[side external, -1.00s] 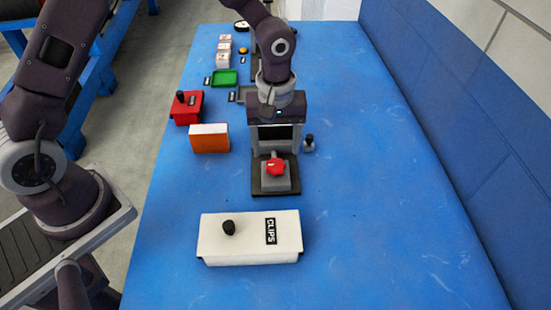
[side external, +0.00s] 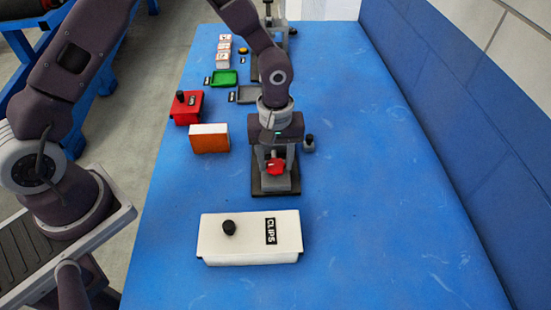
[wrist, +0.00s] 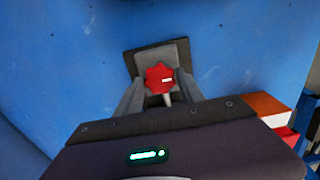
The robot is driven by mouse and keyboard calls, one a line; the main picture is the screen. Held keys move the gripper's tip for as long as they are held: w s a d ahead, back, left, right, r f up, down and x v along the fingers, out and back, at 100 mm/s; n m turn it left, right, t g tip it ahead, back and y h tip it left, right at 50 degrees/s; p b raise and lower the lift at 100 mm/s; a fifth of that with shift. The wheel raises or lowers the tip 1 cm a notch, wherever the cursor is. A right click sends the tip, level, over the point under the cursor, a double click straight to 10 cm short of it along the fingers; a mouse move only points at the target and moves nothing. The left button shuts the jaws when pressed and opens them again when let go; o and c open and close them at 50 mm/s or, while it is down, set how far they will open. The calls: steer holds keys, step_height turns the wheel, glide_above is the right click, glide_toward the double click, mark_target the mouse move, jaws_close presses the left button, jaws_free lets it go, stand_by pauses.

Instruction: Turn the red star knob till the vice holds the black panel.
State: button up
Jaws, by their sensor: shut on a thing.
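The red star knob (side external: 275,167) sits on the front of a small grey vice on a dark base plate (side external: 275,187), near the middle of the blue table. My gripper (side external: 275,160) is over the vice, pointing down, shut on the knob with one finger on either side. The wrist view also shows the knob (wrist: 159,78) between my two grey fingers (wrist: 158,88), with a small white mark on its right side. The grey block (wrist: 175,52) of the vice shows beyond it. I cannot make out the black panel; my gripper hides much of the vice.
A white CLIPS box (side external: 250,240) with a black knob lies in front of the vice. An orange and white block (side external: 209,138) and a red box (side external: 186,107) stand to the left. A small grey-black piece (side external: 309,143) is close on the right. The table's right side is clear.

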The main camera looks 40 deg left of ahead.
steer(key=m, duration=0.8)
steer(key=shift+m, duration=0.3)
steer(key=m, duration=1.2)
steer(key=shift+m, duration=2.9)
